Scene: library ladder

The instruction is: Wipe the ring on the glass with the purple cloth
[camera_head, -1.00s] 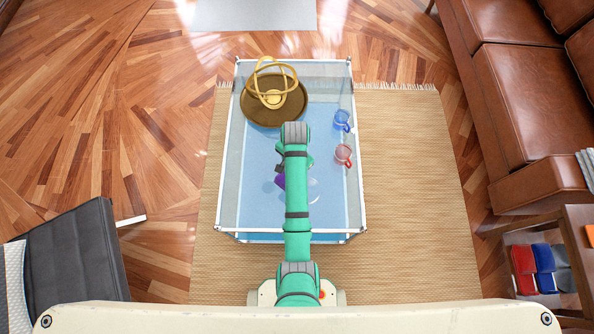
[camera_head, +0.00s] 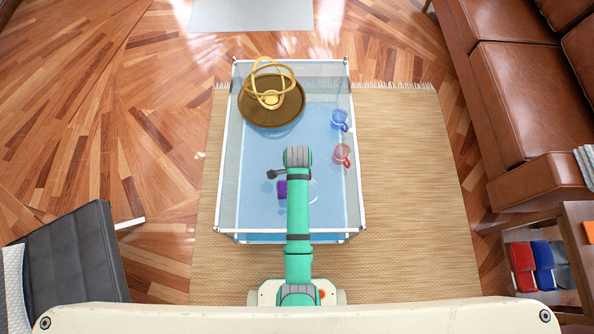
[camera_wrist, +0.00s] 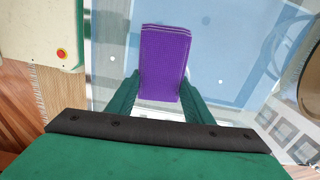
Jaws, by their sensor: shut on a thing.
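The purple cloth (camera_head: 282,189) shows beside my arm, over the near part of the glass table (camera_head: 250,205). In the wrist view the cloth (camera_wrist: 165,60) hangs out between the fingers of my gripper (camera_wrist: 158,88), which is shut on it. Whether the cloth touches the glass is unclear. A pale whitish ring (camera_head: 315,190) shows on the glass just right of my arm, and its left part is hidden by the arm. The cloth lies to the left of the visible part of the ring. My gripper is mostly hidden under the arm in the head view.
A brown round tray (camera_head: 259,117) with a golden ringed ornament (camera_head: 268,98) stands at the table's far left. A blue mug (camera_head: 339,119) and a red mug (camera_head: 342,154) stand near the right edge. The glass left of the cloth is clear.

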